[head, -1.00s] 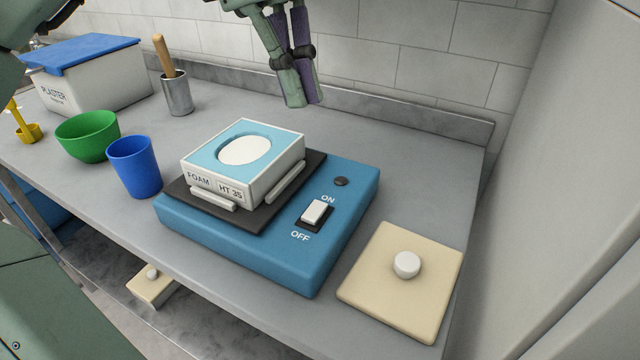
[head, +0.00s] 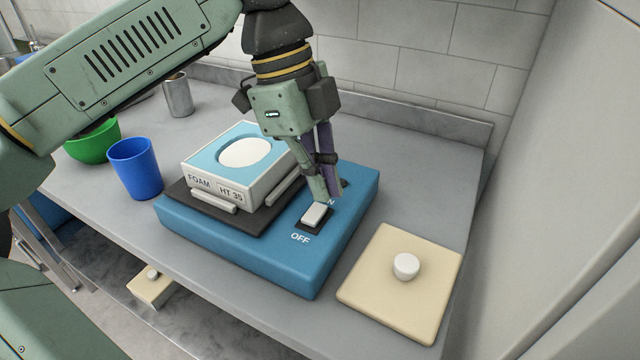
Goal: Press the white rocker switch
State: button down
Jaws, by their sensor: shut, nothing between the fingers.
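The white rocker switch (head: 314,215) sits in a dark frame on the top of the blue machine base (head: 264,252), with the OFF label on its near side. The ON label on its far side is mostly hidden by my gripper. My gripper (head: 328,198) is shut and empty, pointing down, with its fingertips at the far, ON end of the switch. I cannot tell whether the fingertips touch the switch. The dark round part behind the switch is partly covered by the fingers.
A white box labelled FOAM HT 35 (head: 226,188) stands on the machine's black plate, close to the left of my gripper. A beige board with a white knob (head: 385,300) lies at the right. A blue cup (head: 135,170), a green bowl (head: 92,143) and a metal holder (head: 178,97) stand at the left.

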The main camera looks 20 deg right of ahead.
jog(key=shift+f, duration=0.8)
